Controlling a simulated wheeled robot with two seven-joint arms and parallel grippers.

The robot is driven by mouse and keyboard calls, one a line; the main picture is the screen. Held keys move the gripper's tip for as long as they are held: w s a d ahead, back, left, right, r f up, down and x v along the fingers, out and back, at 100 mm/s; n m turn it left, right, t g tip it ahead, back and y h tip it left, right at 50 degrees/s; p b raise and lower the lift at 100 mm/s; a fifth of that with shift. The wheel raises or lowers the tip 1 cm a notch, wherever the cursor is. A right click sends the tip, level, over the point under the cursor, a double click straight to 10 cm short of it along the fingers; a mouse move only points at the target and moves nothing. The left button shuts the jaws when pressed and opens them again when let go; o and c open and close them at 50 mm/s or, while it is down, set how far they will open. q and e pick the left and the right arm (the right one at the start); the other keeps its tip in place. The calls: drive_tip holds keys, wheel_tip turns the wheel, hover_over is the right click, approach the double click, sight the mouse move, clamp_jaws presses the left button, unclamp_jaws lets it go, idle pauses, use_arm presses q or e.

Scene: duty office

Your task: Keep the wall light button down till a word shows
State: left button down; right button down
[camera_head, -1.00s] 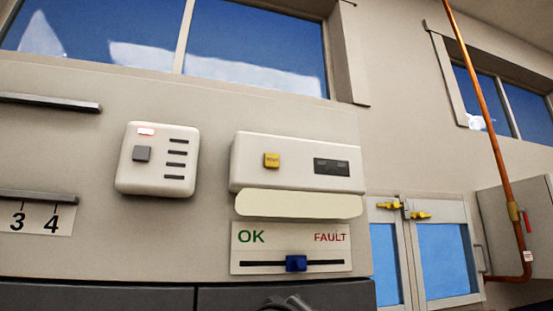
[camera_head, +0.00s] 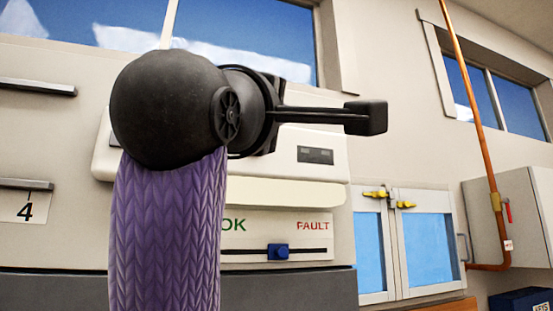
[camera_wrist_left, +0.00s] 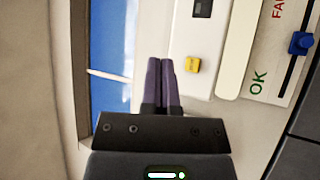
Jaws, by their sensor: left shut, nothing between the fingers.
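The wall light (camera_head: 325,172) is a white box with a pale strip (camera_head: 290,192) below it and a small dark display window (camera_head: 315,155); I read no word in it. Its yellow button (camera_wrist_left: 193,64) shows in the left wrist view; in the head view my arm hides it. My left gripper (camera_wrist_left: 161,60) is shut and empty. In the left wrist view its purple fingertips are just left of the button, toward the light's upper side, not covering it. I cannot tell their distance from the wall. My right gripper is not in view.
Below the light is an OK/FAULT plate (camera_head: 310,239) with a blue slider (camera_head: 278,251). A glazed cabinet (camera_head: 428,240), a copper pipe (camera_head: 480,130) and a grey box (camera_head: 518,215) are at the right.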

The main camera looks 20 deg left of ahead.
use_arm(q)
drive_tip(key=shift+w, duration=0.1)
drive_tip(key=w+a+p, duration=0.2)
drive_tip(key=w+a, duration=0.3)
drive_tip(key=w, duration=0.2)
drive_tip(key=shift+w, duration=0.15)
idle(2.0)
drive_tip(key=shift+w+a, duration=0.2)
drive_tip(key=shift+w, duration=0.1)
drive_tip(key=shift+w+a, duration=0.25)
drive_tip(key=shift+w, duration=0.05)
idle(3.0)
idle(0.8)
drive_tip(key=shift+s+d+b, duration=0.3)
drive_tip(key=shift+s+d, duration=0.15)
drive_tip(key=shift+s, duration=0.2)
